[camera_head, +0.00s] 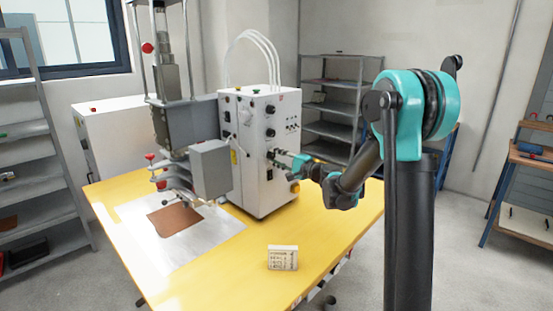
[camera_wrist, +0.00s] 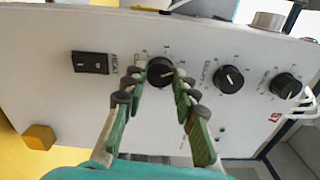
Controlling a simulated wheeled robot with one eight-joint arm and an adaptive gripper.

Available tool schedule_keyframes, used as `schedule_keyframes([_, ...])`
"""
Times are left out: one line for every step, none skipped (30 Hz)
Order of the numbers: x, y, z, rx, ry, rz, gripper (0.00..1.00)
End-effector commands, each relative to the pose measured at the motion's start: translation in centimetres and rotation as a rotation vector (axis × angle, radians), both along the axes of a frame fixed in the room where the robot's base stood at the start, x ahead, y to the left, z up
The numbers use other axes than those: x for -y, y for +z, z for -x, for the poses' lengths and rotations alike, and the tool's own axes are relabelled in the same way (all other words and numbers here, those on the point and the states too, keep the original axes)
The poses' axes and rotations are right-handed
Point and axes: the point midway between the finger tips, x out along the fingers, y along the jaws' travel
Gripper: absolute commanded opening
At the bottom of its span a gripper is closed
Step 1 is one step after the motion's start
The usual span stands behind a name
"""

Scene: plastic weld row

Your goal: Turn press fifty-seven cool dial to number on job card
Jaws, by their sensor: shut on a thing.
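The white press cabinet (camera_head: 258,155) stands on the yellow table and has dials on its front panel. My gripper (camera_head: 279,155) reaches its panel from the right. In the wrist view, my gripper (camera_wrist: 158,78) has its green-padded fingers on either side of a black dial (camera_wrist: 161,70) with a white pointer line, shut on it. The dial's label is partly covered by a finger, and its numbers are too small to read. A job card (camera_head: 282,258) stands on the table's front part; its writing is too small to read.
Two more black dials (camera_wrist: 229,79) (camera_wrist: 285,86) sit right of the held one. A black rocker switch (camera_wrist: 90,62) is left of it, and a yellow block-like knob (camera_wrist: 39,137) at lower left. The press head (camera_head: 211,168) stands left of the cabinet, over a metal plate.

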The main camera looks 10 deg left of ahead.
Motion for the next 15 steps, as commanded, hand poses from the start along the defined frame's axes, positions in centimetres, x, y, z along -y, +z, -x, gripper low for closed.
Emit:
schedule_keyframes([0.07,-0.06,0.00,-0.004,-0.002,-0.002,0.00])
schedule_keyframes([0.07,-0.06,0.00,-0.005,-0.002,-0.003,0.00])
schedule_keyframes([0.07,-0.06,0.00,-0.008,-0.002,-0.005,0.00])
schedule_keyframes([0.07,-0.06,0.00,-0.009,-0.002,-0.005,0.00])
schedule_keyframes([0.08,-0.06,0.01,-0.009,-0.002,-0.006,0.00])
schedule_keyframes([0.09,-0.06,0.00,-0.010,-0.002,-0.006,0.00])
schedule_keyframes([0.09,-0.06,0.00,-0.010,-0.002,-0.006,0.00])
schedule_keyframes([0.09,-0.06,0.00,-0.010,-0.002,-0.006,0.00])
schedule_keyframes([0.09,-0.06,0.00,-0.010,-0.002,-0.006,0.00])
schedule_keyframes([0.09,-0.07,0.00,-0.009,-0.002,-0.006,0.00])
schedule_keyframes([0.09,-0.07,0.00,-0.009,-0.002,-0.006,0.00])
schedule_keyframes([0.09,-0.07,0.00,-0.009,-0.002,-0.006,0.00])
schedule_keyframes([0.09,-0.07,0.00,-0.009,-0.002,-0.006,0.00])
schedule_keyframes([0.09,-0.07,0.00,-0.009,-0.002,-0.006,0.00])
schedule_keyframes([0.09,-0.07,0.00,-0.009,-0.002,-0.006,0.32])
